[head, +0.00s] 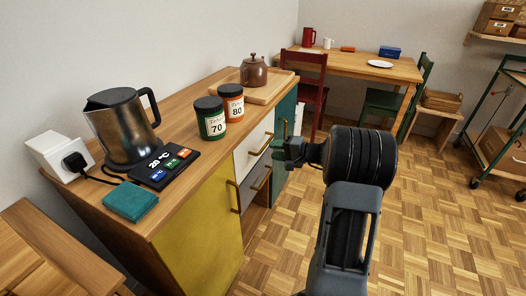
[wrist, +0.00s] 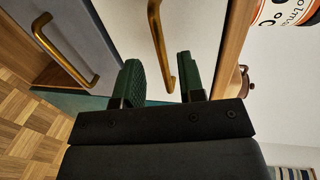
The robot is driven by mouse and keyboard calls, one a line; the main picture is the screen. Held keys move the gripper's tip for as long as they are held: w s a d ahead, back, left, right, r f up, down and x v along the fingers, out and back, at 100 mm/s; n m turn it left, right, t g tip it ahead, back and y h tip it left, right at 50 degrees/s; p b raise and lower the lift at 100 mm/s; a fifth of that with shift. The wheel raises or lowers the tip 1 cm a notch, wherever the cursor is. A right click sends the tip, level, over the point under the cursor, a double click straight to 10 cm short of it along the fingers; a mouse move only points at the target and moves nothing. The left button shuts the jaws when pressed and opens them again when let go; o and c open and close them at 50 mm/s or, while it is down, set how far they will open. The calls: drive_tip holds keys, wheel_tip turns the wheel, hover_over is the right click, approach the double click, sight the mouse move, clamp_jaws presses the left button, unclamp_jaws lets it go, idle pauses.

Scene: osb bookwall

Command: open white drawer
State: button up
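The white drawer (head: 249,152) is in the upper part of the cabinet, below the wooden top, and looks closed. Its brass bar handle (head: 262,145) is on its front and also shows in the wrist view (wrist: 158,35). My gripper (head: 283,150) is in front of this handle, with green fingers. In the wrist view my gripper (wrist: 161,78) is open, and the handle runs into the gap between the two fingers. Whether either finger touches the handle cannot be told.
A grey drawer (wrist: 60,22) with its own brass handle (wrist: 62,55) is below the white one. A yellow door (head: 203,232) is to the left. Jars (head: 210,120), a kettle (head: 122,122) and a teapot (head: 253,72) stand on top.

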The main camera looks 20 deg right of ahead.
sight(263, 147)
drive_tip(key=shift+b+x, duration=0.3)
drive_tip(key=shift+x, duration=2.45)
drive_tip(key=shift+c, duration=0.2)
clamp_jaws()
